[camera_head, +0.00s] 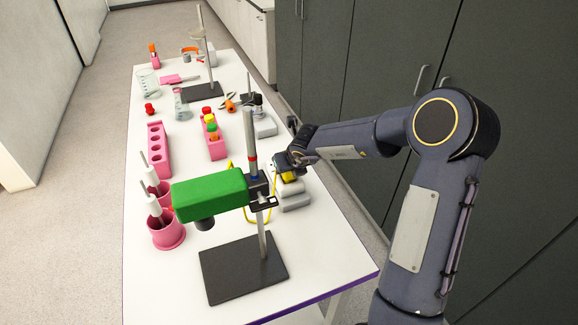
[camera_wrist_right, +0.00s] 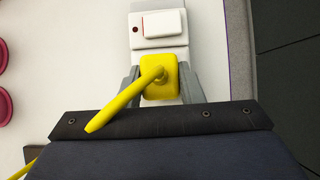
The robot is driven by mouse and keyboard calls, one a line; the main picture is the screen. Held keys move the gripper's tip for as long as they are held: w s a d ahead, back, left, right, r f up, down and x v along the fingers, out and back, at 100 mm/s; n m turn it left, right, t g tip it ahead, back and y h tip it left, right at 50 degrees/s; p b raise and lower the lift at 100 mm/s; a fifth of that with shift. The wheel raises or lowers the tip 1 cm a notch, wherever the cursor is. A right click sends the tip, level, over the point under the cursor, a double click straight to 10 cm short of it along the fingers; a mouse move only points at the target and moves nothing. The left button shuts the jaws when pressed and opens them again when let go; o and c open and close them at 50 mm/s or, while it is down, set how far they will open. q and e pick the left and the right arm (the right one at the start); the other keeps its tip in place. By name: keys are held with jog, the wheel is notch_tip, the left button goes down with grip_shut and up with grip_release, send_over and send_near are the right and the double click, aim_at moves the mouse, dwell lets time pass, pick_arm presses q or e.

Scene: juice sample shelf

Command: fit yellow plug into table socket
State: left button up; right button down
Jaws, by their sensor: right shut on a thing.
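The yellow plug (camera_wrist_right: 158,80) is between the fingers of my right gripper (camera_wrist_right: 159,88), which is shut on it. Its yellow cable (camera_wrist_right: 115,108) runs to the lower left in the wrist view. The grey table socket (camera_wrist_right: 158,47), with a white rocker switch and a red dot, lies beneath and just beyond the plug. In the head view my right gripper (camera_head: 287,170) is above the socket (camera_head: 294,200) at the table's right side, with the plug (camera_head: 289,176) partly covered. The socket's holes are hidden, and I cannot tell whether the plug's pins are in them. My left gripper is not in view.
A stand with a green device (camera_head: 210,195) rises close left of my right gripper. Its black base (camera_head: 243,270) is at the front. Pink racks (camera_head: 158,150), beakers and another stand (camera_head: 202,92) fill the left and back. The front left table corner is clear.

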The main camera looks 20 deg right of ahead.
jog(key=shift+s+f, duration=0.15)
jog(key=shift+f, duration=0.3)
dwell(0.6)
jog(key=c, duration=1.3)
grip_release()
jog(key=o, duration=0.4)
jog(key=shift+w, duration=0.2)
jog(key=shift+s, duration=0.1)
jog(key=shift+r, duration=0.15)
jog(key=shift+s+r+p, duration=0.1)
jog(key=shift+r+p, duration=0.15)
jog(key=shift+p, duration=0.05)
jog(key=v, duration=0.7)
jog(key=shift+p, duration=0.45)
